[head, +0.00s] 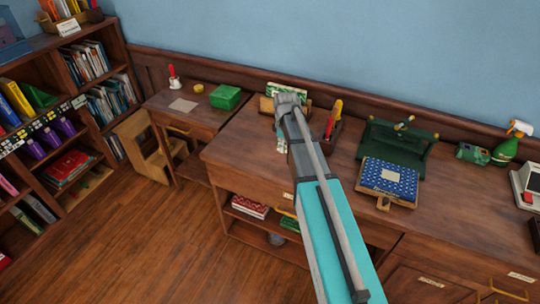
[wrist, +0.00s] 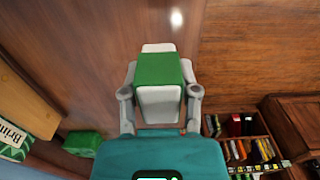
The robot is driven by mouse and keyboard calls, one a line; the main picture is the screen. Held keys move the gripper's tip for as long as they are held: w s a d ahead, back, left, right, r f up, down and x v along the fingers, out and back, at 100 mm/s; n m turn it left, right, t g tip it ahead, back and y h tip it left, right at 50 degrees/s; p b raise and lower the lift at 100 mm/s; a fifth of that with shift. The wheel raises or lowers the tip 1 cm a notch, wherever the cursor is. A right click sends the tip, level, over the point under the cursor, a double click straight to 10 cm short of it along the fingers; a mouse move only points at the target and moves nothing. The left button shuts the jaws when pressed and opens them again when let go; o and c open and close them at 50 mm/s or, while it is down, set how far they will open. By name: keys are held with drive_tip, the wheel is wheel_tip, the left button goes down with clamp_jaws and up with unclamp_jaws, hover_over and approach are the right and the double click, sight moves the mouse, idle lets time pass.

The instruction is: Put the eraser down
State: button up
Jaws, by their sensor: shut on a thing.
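The eraser (wrist: 158,68) is a block with white ends and a green band around its middle. In the wrist view my gripper (wrist: 160,90) is shut on it, one grey finger on each side. In the head view my gripper (head: 281,143) hangs from the arm over the wooden counter (head: 240,150), towards its front edge; the eraser is small and partly hidden there. The wrist view shows wood below the eraser and I cannot tell the gap.
On the counter stand a wooden box with a green-and-white sign (head: 290,91), a pen holder (head: 331,128), a green rack (head: 397,142) and a blue patterned box (head: 389,178). A lower desk with a green box (head: 226,97) is left. Counter left of my gripper is clear.

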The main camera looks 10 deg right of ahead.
drive_tip(key=w+a+f+b, duration=0.2)
drive_tip(key=w+f, duration=0.1)
drive_tip(key=w, duration=0.2)
drive_tip(key=b, duration=0.5)
hover_over(270, 156)
drive_tip(key=f, duration=0.4)
drive_tip(key=shift+s+d, duration=0.1)
drive_tip(key=shift+s, duration=0.25)
drive_tip(key=shift+p, duration=0.3)
drive_tip(key=shift+w+a+f+b, duration=0.25)
drive_tip(key=shift+w+f+b, duration=0.2)
drive_tip(key=shift+f+b, duration=1.6)
drive_tip(key=shift+f, duration=0.05)
drive_tip(key=shift+s+f, duration=0.1)
drive_tip(key=o, duration=1)
